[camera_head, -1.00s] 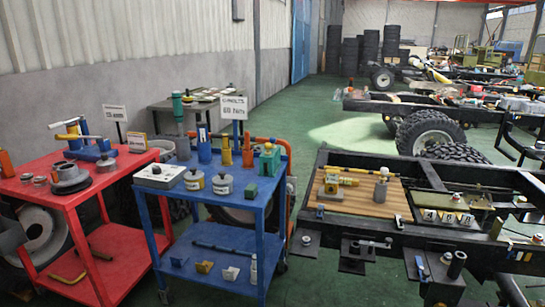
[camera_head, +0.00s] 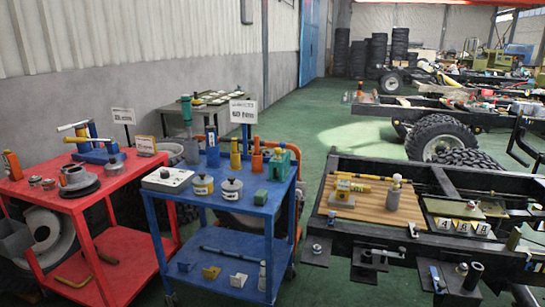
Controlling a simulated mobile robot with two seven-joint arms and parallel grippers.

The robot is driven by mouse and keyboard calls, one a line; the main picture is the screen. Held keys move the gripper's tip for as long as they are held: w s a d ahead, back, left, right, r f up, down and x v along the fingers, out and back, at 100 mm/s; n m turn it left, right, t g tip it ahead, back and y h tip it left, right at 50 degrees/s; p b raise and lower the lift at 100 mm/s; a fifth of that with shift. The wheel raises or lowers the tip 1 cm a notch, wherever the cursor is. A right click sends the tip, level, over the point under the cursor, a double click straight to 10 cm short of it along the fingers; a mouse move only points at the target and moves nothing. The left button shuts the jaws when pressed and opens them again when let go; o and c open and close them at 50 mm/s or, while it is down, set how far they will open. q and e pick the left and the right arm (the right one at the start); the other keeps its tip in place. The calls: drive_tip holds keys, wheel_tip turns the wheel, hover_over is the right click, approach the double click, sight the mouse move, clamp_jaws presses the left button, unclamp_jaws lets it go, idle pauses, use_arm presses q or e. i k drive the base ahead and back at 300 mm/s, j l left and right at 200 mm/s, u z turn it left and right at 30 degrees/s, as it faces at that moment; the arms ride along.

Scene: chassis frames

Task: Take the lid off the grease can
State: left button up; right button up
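Two small grey lidded cans stand upright side by side on the top of the blue cart (camera_head: 262,207). The left can (camera_head: 203,186) has a yellowish label band, and the right can (camera_head: 231,191) has a pale label. Both have a lid with a small knob on top, and both lids look seated. The labels are too small to read, so I cannot tell which one is the grease can. Neither of my grippers shows in the head view.
Beside the cans are a grey box (camera_head: 168,179), a green block (camera_head: 260,197) and a green machine (camera_head: 280,164). Blue and yellow cylinders stand behind. A red cart (camera_head: 122,172) is at left, a black chassis frame (camera_head: 345,240) at right. Green floor shows between.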

sight(202, 179)
drive_tip(key=i+j+z, duration=0.3)
drive_tip(key=i+j, duration=0.15)
drive_tip(key=j, duration=0.2)
drive_tip(key=i+j+z, duration=0.15)
drive_tip(key=j, duration=0.2)
drive_tip(key=i+j+z, duration=0.25)
drive_tip(key=i+j, duration=0.15)
drive_tip(key=j, duration=0.4)
